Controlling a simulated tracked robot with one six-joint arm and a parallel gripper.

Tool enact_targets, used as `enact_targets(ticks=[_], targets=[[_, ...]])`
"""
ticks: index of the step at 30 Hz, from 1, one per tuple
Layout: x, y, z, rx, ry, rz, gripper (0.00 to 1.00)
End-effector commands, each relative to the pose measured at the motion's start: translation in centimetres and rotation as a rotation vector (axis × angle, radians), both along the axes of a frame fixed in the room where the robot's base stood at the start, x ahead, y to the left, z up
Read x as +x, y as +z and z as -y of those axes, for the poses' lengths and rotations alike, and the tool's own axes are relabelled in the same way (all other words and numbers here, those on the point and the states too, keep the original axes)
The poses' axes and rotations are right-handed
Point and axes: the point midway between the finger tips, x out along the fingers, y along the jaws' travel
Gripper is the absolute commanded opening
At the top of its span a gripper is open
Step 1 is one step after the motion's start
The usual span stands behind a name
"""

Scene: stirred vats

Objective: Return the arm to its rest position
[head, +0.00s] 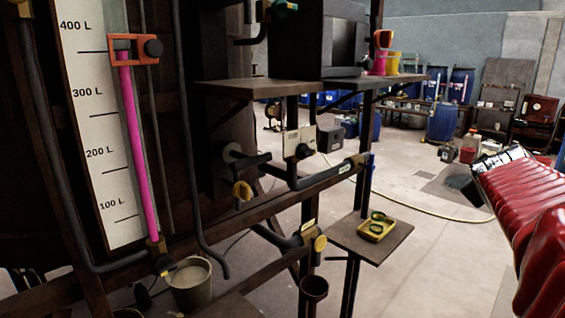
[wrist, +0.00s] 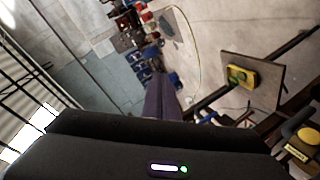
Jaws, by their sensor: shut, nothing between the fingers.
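My arm, in a red ribbed sleeve (head: 525,195), reaches in from the right edge of the head view and points left towards the room. A dark end part (head: 466,188) shows at its tip, too small there to make out fingers. In the wrist view my gripper (wrist: 158,82) shows as dark purplish fingers pressed together above the black wrist housing. It is shut and nothing shows between the fingers. It is in free air, apart from the small shelf and the vat frame.
A vat gauge (head: 85,120) with a pink column stands at left. A small shelf (head: 345,238) holds a yellow tray (head: 376,229) with green rings. A bucket (head: 190,288) stands below the gauge. Blue drums (head: 442,122) stand behind. The floor between is mostly clear, crossed by a yellow hose (head: 430,210).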

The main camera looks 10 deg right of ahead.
Motion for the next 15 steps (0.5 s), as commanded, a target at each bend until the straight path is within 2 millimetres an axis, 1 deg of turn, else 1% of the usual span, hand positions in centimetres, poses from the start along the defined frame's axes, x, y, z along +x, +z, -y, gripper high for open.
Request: enact_targets(ticks=[1,2,3,5,6,8,9,11,12,14,15], targets=[[-0.2,-1.9,-2.1,0.083,-0.016,0.007,0.00],[-0.5,-3.2,-3.2,0.135,-0.030,0.008,0.00],[-0.8,-4.6,-4.7,0.197,-0.046,0.010,0.00],[-1.3,-6.9,-7.0,0.290,-0.068,0.009,0.00],[-1.7,-8.3,-8.6,0.349,-0.082,0.005,0.00],[-2.3,-10.3,-11.1,0.432,-0.100,-0.005,0.00],[-2.8,-11.5,-12.8,0.485,-0.111,-0.011,0.00],[-3.5,-13.4,-15.3,0.561,-0.125,-0.026,0.00],[-4.0,-14.6,-17.1,0.610,-0.134,-0.039,0.00],[-4.9,-16.2,-19.7,0.680,-0.145,-0.059,0.00],[-5.5,-17.3,-21.5,0.723,-0.148,-0.074,0.00]])
